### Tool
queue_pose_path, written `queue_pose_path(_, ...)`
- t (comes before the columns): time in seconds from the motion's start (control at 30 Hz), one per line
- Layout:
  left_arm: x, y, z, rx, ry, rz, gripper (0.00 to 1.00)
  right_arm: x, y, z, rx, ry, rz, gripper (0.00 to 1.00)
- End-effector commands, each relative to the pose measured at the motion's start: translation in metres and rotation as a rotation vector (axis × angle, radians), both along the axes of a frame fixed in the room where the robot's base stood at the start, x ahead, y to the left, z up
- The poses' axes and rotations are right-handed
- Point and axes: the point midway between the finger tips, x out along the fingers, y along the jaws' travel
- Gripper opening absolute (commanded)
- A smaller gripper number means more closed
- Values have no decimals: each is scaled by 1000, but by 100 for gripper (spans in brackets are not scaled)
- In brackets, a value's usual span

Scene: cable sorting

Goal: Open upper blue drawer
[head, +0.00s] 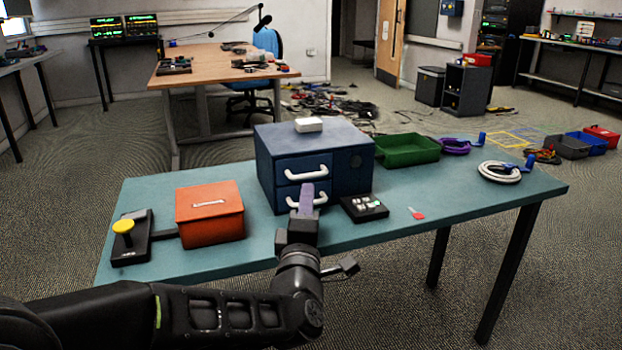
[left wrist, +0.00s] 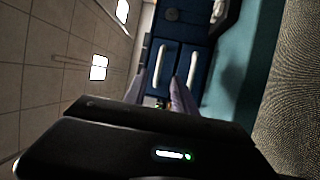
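The blue drawer cabinet (head: 355,160) stands on the teal table, with two drawers one above the other. The upper drawer (head: 290,164) is shut and has a white bar handle (head: 306,172). The lower drawer also looks shut; its handle (head: 293,202) is partly hidden by my gripper. My left gripper (head: 306,190) is in front of the cabinet, its purple-grey fingers pointing at it. In the left wrist view its fingers (left wrist: 158,82) are apart, with the upper handle (left wrist: 160,62) beyond the gap and the lower handle (left wrist: 193,70) to the right. I see no contact. My right gripper is out of view.
On the table (head: 455,195), an orange box (head: 210,215) and a yellow-knobbed device (head: 130,240) stand left. A small black switch box (head: 364,207) sits close by the cabinet's front right. A green tray (head: 407,150) and coiled cables (head: 500,172) lie right. A white device (head: 308,125) rests on the cabinet.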

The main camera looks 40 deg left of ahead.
Motion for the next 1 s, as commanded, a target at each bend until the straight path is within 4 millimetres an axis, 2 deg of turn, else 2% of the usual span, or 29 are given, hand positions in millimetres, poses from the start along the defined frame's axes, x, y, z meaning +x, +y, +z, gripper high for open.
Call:
queue_pose_path(0.37, 4, 2, 0, 1, 2, -1, 32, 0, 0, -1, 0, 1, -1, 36)
queue_pose_path(0.8, 54, 34, 9, 2, 3, 0, 32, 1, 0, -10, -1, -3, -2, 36)
queue_pose_path(1.0, 65, 41, 12, 1, 2, -2, 32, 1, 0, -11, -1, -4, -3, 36)
